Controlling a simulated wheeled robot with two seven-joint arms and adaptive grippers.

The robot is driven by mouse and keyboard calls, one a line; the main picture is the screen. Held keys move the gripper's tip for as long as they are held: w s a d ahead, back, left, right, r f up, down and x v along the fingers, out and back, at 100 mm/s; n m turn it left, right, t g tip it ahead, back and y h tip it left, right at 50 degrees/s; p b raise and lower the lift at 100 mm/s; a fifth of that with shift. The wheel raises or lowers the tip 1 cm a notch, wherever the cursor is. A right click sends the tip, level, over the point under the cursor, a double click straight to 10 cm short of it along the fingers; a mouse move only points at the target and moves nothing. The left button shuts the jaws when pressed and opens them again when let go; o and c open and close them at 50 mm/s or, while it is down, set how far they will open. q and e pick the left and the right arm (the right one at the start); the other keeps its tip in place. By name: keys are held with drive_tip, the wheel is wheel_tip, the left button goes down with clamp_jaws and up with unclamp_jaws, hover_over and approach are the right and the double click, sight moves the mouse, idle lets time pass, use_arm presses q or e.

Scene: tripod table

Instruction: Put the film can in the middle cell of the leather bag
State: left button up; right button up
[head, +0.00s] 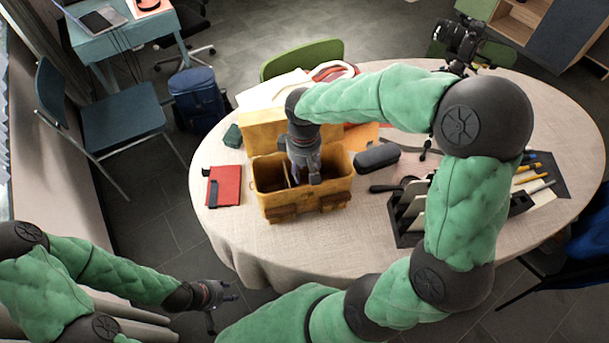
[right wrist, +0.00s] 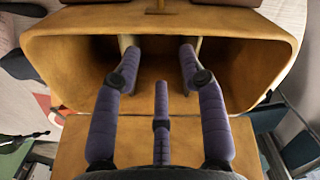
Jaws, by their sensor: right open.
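The tan leather bag (head: 279,201) stands open on the table, its lid (head: 270,130) folded back. My right gripper (head: 304,179) points down into the bag's opening. In the right wrist view, its fingers (right wrist: 160,62) are spread apart inside the bag (right wrist: 62,65), with nothing seen held between them. Pale divider edges show close to the two outer fingertips. I cannot make out the film can in either view; the gripper and bag walls hide part of the inside. My left gripper (head: 217,294) is away from the table at lower left, its fingers apart and empty.
A red notebook (head: 224,186) lies left of the bag. A dark case (head: 377,157) lies close to its right. A black rack (head: 404,213) stands further right, partly behind my right arm. A camera (head: 460,40) on a tripod stands at the back. Tablecloth before the bag is clear.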

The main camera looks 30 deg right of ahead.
drive_tip(key=shift+r, duration=1.05)
idle(0.4)
